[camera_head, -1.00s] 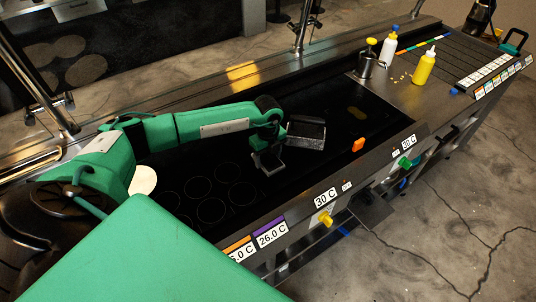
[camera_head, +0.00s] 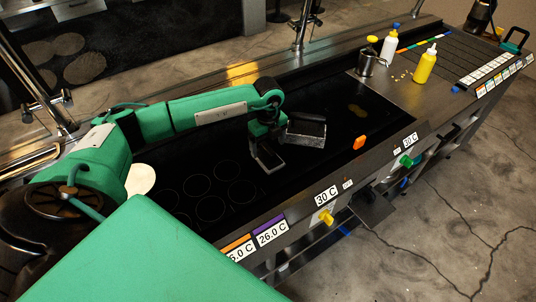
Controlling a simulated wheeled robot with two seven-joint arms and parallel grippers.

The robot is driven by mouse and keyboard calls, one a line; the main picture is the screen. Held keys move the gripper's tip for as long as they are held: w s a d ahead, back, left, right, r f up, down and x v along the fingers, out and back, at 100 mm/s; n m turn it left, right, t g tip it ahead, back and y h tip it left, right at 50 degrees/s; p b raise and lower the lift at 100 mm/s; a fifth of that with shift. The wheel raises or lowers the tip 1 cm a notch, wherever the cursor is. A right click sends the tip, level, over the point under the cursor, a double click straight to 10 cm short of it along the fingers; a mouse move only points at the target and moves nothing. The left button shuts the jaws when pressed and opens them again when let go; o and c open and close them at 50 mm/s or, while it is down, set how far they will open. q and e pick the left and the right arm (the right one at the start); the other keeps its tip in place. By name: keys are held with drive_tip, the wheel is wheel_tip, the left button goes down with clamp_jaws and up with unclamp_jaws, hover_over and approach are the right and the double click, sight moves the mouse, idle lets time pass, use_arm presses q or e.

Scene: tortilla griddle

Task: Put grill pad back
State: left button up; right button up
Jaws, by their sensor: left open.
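The grill pad looks to be the dark block with a grey edge (camera_head: 305,131) on the black griddle (camera_head: 330,155), right beside my left gripper. My left gripper (camera_head: 267,156) is open, low over the griddle, just left of the block. I cannot tell whether a finger touches the block. Part of the block's left end is close behind the gripper. My right gripper is not in view.
A white bottle (camera_head: 389,45), a yellow bottle (camera_head: 425,64) and a metal container (camera_head: 366,64) stand on the steel counter at the right. A pale round tortilla (camera_head: 141,179) lies at the griddle's left. Yellow and green knobs line the front.

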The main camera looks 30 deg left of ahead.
sight(268, 147)
use_arm(q)
wheel_tip(268, 147, up, 6)
drive_tip(key=shift+r+b, duration=0.1)
drive_tip(key=shift+b, duration=0.65)
drive_tip(key=shift+r, duration=0.6)
